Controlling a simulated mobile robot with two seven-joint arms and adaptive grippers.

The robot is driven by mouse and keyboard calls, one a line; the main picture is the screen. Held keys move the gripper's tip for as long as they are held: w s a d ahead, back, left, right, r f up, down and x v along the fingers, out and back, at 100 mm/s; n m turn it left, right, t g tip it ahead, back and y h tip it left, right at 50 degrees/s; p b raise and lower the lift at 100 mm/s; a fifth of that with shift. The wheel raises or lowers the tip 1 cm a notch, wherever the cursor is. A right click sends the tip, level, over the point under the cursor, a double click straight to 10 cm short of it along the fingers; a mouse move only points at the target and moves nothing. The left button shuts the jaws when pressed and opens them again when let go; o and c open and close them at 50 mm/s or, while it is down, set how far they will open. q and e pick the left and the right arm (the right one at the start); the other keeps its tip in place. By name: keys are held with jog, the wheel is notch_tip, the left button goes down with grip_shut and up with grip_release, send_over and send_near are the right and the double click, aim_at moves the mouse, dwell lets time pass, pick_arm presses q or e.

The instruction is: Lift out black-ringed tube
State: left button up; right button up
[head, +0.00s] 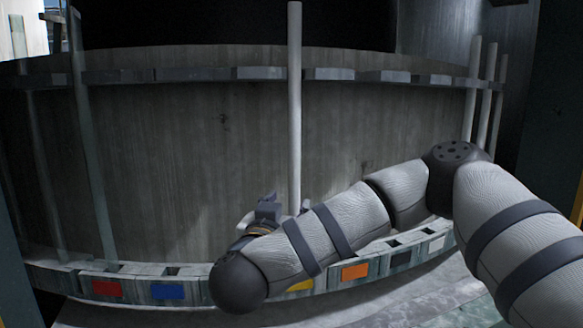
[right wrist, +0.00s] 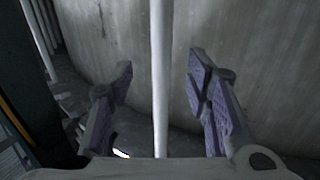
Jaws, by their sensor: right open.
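A pale upright tube (head: 295,100) stands in the middle of the head view, passing the upper rail and going down behind my right arm; its foot is hidden. My right gripper (head: 268,210) is low beside this tube, partly hidden by my own arm. In the right wrist view the gripper (right wrist: 160,95) is open, with a pale tube (right wrist: 160,60) running upright between its two spread fingers, apart from both. No black ring can be made out on any tube. My left gripper is not in view.
A lower rack carries coloured tags: red (head: 107,288), blue (head: 168,291), yellow (head: 301,285), orange (head: 355,271), black (head: 401,258) and white (head: 437,244). Glassy tubes (head: 92,160) stand left, pale tubes (head: 472,90) right. A curved grey wall (head: 190,150) is behind, with a rail (head: 260,73).

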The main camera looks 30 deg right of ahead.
aim_at(293, 192)
jog(key=x, duration=0.5)
jog(key=r+x, duration=0.1)
jog(key=x, duration=0.1)
jog(key=shift+w+d, duration=0.1)
jog(key=shift+w, duration=0.05)
grip_shut()
